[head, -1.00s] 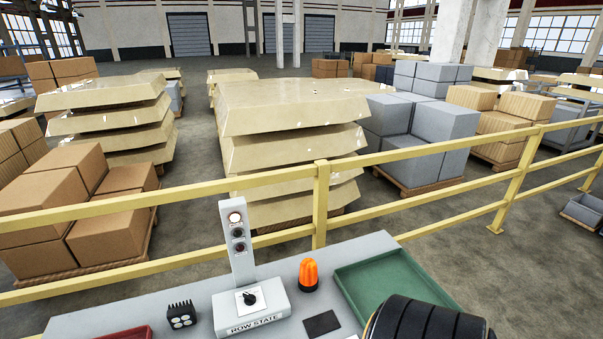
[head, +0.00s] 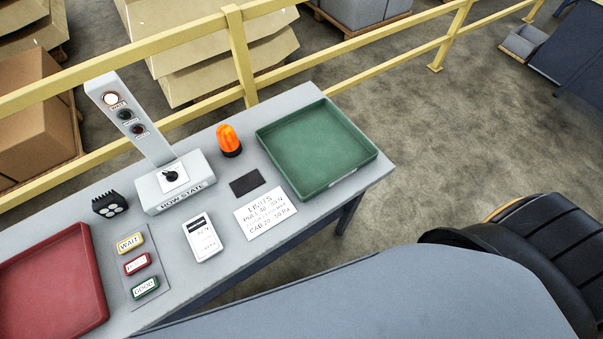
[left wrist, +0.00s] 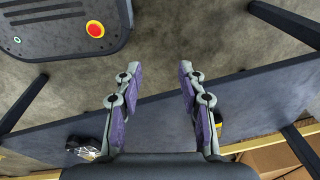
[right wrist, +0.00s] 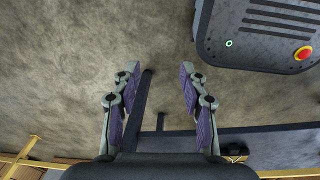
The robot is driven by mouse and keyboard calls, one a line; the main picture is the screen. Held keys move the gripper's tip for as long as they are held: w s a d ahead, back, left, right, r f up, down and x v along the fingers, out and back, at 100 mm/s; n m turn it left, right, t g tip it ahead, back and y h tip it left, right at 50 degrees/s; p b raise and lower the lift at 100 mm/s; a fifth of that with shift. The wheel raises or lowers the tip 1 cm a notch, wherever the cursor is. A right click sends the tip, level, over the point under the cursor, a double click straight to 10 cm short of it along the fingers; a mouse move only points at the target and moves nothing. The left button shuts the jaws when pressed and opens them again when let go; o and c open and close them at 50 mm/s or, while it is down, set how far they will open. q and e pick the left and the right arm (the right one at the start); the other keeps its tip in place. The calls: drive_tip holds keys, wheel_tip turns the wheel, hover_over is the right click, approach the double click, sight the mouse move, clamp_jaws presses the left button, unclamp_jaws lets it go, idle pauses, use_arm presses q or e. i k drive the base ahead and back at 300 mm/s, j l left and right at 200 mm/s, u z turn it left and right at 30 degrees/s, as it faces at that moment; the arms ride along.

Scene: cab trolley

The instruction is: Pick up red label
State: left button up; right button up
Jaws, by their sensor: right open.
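The red label (head: 138,263) lies on a grey strip on the tabletop in the head view, between the yellow WAIT label (head: 131,243) and the green GOOD label (head: 145,287). Neither gripper touches it. My left gripper (left wrist: 155,80) is open and empty in the left wrist view, with floor and the table's edge behind it.
A yellow railing (head: 240,55) runs behind.

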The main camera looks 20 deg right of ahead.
sight(143, 261)
drive_tip(key=k, duration=0.15)
drive_tip(key=u, duration=0.8)
